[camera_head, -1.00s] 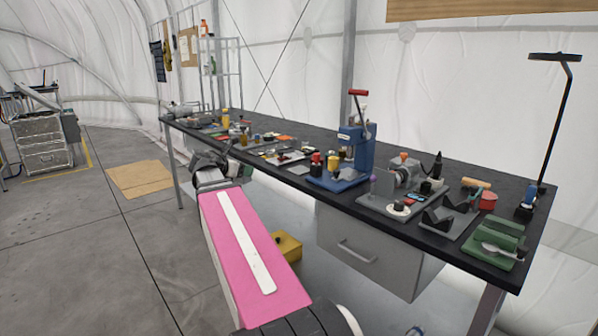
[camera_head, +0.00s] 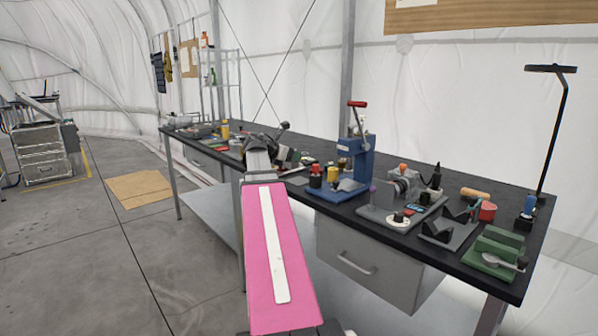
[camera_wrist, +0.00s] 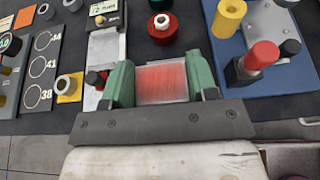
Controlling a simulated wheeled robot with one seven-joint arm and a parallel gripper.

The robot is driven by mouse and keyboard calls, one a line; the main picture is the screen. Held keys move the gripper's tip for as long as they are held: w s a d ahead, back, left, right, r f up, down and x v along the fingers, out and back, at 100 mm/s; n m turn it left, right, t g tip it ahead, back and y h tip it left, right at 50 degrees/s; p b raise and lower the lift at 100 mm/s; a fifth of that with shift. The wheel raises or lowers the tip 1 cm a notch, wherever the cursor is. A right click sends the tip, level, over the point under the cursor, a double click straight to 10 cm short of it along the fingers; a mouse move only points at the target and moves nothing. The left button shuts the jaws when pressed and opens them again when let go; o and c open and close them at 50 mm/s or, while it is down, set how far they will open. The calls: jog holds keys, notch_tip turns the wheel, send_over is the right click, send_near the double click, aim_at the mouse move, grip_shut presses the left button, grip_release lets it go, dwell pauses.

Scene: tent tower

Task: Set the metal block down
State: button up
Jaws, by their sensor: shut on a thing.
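My gripper (camera_wrist: 161,74) shows in the wrist view with its two green fingers closed on the left and right sides of the metal block (camera_wrist: 162,88). The block is a squarish, shiny piece with reddish streaks on its face. It is over the dark workbench top (camera_wrist: 140,36); I cannot tell whether it touches the bench. In the head view my pink arm reaches to the front edge of the bench, and the block is not clearly seen there.
In the wrist view, a red round piece (camera_wrist: 162,28) lies just beyond the block. A blue press (camera_head: 356,160) stands to the right in the head view. A plate with numbered rings (camera_wrist: 40,62) and a yellow-based part (camera_wrist: 69,86) lie left.

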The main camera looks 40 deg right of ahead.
jog(key=x, duration=0.4)
jog(key=shift+d+f, duration=0.2)
jog(key=shift+f, duration=2.3)
jog(key=o, duration=1.1)
jog(key=shift+f, duration=0.1)
jog(key=shift+c, duration=0.2)
